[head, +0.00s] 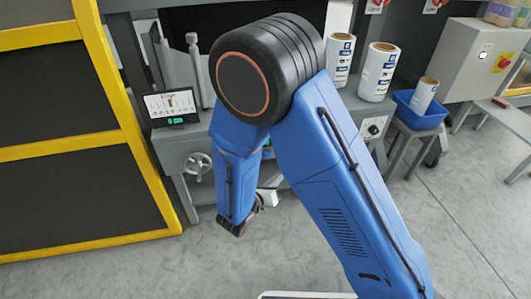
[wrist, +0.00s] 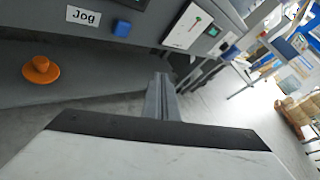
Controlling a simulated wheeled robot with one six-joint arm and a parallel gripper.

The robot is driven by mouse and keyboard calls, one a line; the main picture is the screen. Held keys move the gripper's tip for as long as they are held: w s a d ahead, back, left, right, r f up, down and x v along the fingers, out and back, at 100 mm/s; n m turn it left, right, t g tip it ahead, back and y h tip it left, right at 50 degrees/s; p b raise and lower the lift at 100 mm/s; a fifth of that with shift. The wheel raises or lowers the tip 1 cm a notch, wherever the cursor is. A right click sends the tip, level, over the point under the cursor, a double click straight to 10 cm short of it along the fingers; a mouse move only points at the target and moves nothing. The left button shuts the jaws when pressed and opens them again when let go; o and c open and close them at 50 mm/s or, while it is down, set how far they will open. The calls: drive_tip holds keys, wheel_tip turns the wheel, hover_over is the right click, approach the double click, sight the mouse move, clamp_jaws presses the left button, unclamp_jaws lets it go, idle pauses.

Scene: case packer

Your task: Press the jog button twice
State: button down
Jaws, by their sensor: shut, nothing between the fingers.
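A blue square button (wrist: 122,28) sits just right of the label. My gripper (wrist: 161,82) is shut and empty, pointing forward, below and right of the blue button and apart from it in the picture. In the head view my gripper (head: 268,198) is mostly hidden behind my arm, which also covers much of the machine front; the label and button cannot be made out there.
An orange mushroom-shaped knob (wrist: 41,70) sticks out lower left of the label. A screen (head: 170,106) and a handwheel (head: 198,165) are on the machine's left. Label rolls (head: 378,72) and a blue bin (head: 418,112) stand right. A yellow-framed guard (head: 150,150) borders the left.

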drive_tip(key=shift+w+a+f+n, duration=0.1)
drive_tip(key=shift+a+f+n, duration=0.3)
drive_tip(key=shift+a, duration=0.25)
drive_tip(key=shift+w, duration=0.1)
approach(271, 156)
drive_tip(key=shift+w+d+f, duration=0.5)
drive_tip(key=shift+w+d, duration=0.3)
drive_tip(key=shift+d, duration=0.05)
drive_tip(key=shift+w+d+f, duration=0.45)
drive_tip(key=shift+w+d, duration=0.35)
drive_tip(key=shift+d, duration=0.1)
idle(0.8)
drive_tip(key=shift+w+a, duration=0.15)
drive_tip(key=shift+w, duration=0.25)
drive_tip(key=shift+w+a, duration=0.15)
drive_tip(key=shift+w, duration=0.3)
idle(0.7)
drive_tip(key=shift+s, duration=0.15)
drive_tip(key=shift+s+d, duration=0.3)
drive_tip(key=shift+s, duration=0.45)
